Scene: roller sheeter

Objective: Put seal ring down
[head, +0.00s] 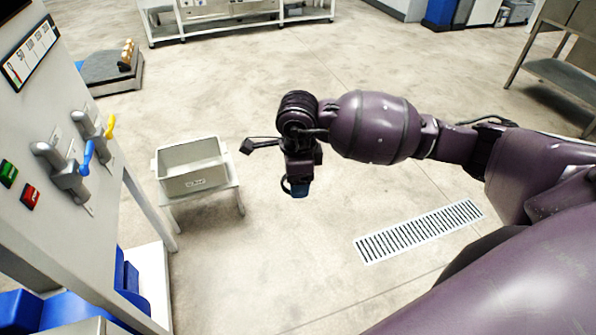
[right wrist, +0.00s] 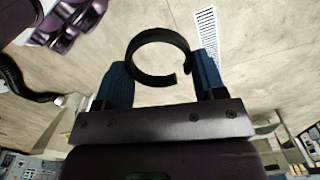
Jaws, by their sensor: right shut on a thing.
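My right gripper (head: 299,188) hangs in the middle of the head view, pointing down above the open floor. In the right wrist view its two blue fingers (right wrist: 163,78) are shut on the seal ring (right wrist: 133,68), one on each side. The ring is a thin black band with a small gap at its lower right. My left gripper is not in view.
A light grey bin (head: 196,184) stands on a small white stand (head: 228,196), left of my right gripper. A machine panel (head: 50,120) with levers and green and red buttons fills the left. A floor drain (head: 420,231) lies at lower right.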

